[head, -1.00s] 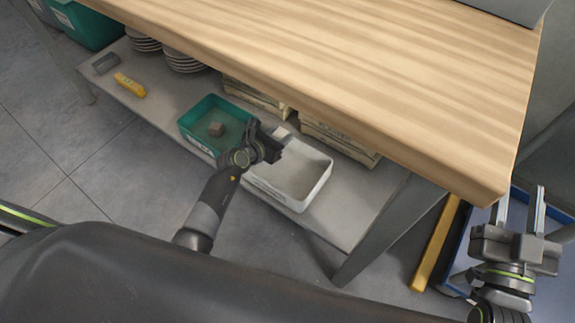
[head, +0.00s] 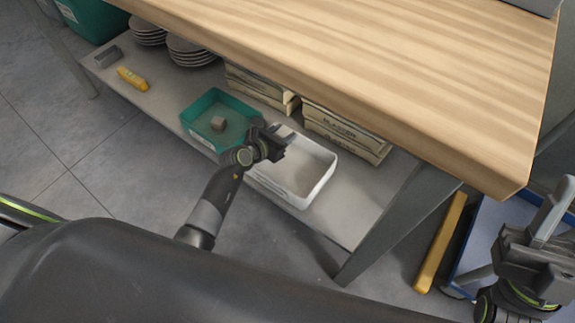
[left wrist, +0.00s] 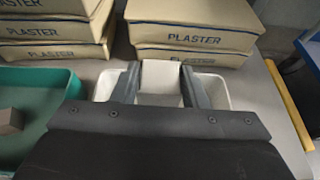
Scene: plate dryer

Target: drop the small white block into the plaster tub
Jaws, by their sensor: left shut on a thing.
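The small white block (left wrist: 161,76) is between the fingers of my left gripper (left wrist: 161,88) in the left wrist view. The tub also shows behind the block in the left wrist view (left wrist: 214,85). The block is hard to make out in the head view. My right gripper (head: 520,240) is at the right edge, its fingers apart with nothing seen between them.
A green tub (head: 190,119) holding a brownish block (head: 218,124) stands left of the white tub. Stacked plaster bags (head: 345,130) are behind. Plates (head: 190,52) and a yellow tool (head: 132,78) are farther left. The wooden tabletop (head: 400,70) overhangs the shelf.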

